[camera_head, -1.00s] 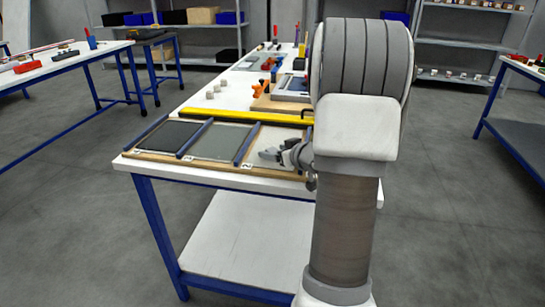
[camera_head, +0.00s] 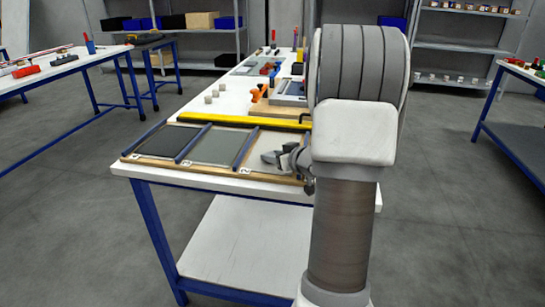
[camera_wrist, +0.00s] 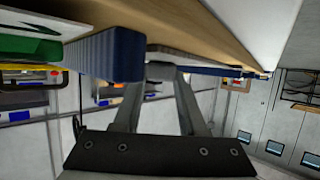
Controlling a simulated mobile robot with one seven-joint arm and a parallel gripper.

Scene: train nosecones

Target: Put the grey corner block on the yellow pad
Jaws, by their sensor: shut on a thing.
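My gripper (camera_head: 272,157) is low over the front right of the framed tray (camera_head: 217,182) on the white table. In the wrist view its two fingers (camera_wrist: 160,76) come together on a small grey piece, which seems to be the grey corner block (camera_wrist: 160,71). The block is mostly hidden by the fingers, and its shape is hard to tell. I cannot make out a yellow pad. My arm hides the tray's right end in the head view.
Blue divider rails (camera_head: 192,143) stand up between the tray's panels. One blue rail (camera_wrist: 106,55) is close to the fingers in the wrist view. A long yellow bar (camera_head: 245,120) lies behind the tray. Small pale blocks (camera_head: 215,94) and orange tools (camera_head: 259,93) are farther back.

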